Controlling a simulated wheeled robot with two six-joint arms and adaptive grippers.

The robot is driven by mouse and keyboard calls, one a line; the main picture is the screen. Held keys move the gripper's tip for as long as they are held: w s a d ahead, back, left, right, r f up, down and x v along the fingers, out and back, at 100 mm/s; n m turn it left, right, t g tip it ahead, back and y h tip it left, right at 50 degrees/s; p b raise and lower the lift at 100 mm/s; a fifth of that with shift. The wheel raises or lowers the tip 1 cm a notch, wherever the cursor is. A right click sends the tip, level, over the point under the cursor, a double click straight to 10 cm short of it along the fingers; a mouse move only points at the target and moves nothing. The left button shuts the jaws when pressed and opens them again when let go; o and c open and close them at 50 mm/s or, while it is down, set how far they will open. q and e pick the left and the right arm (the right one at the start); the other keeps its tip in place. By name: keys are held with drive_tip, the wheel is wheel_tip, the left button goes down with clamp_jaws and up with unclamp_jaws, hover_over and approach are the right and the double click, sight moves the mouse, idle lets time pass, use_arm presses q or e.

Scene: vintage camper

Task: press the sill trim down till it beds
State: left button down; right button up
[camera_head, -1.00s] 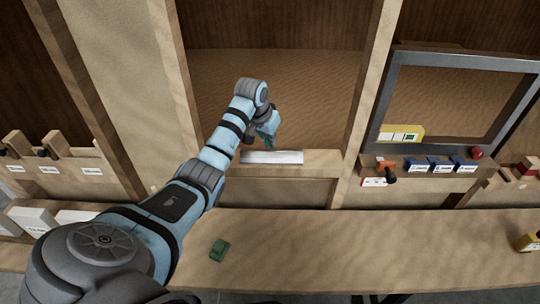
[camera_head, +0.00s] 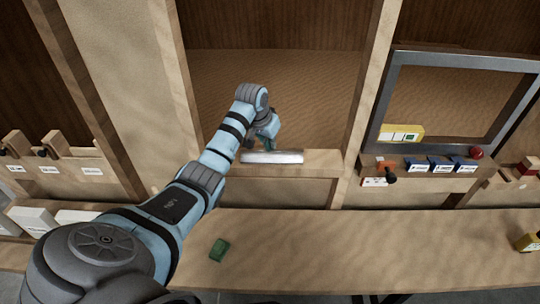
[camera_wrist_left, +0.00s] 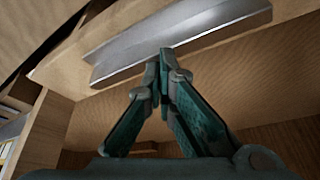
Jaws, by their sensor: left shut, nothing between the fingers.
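The sill trim (camera_head: 285,158) is a pale, metallic-looking strip lying along the wooden sill below the middle opening. In the left wrist view it shows as a long silvery channel-like strip (camera_wrist_left: 195,30) running across the top. My left gripper (camera_head: 271,147) reaches over the sill at the back edge of the trim, with its fingers pointing down. In the left wrist view its teal fingers (camera_wrist_left: 164,57) are closed together, empty, with the tips at the trim's edge. I cannot tell for sure whether the tips touch it. My right gripper is out of view.
A green block (camera_head: 219,250) lies on the wooden bench (camera_head: 330,240). To the right are a grey-framed window (camera_head: 455,62), a yellow-and-white device (camera_head: 402,134) and several blue-and-white blocks (camera_head: 440,166) on a ledge. Wooden posts flank the middle opening.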

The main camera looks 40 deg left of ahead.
use_arm(q)
drive_tip(key=shift+s+f, duration=0.1)
drive_tip(key=shift+f, duration=0.1)
idle(0.3)
drive_tip(key=shift+r, duration=0.1)
drive_tip(key=shift+r, duration=0.35)
drive_tip(key=shift+r+p, duration=0.4)
drive_tip(key=shift+r, duration=2.7)
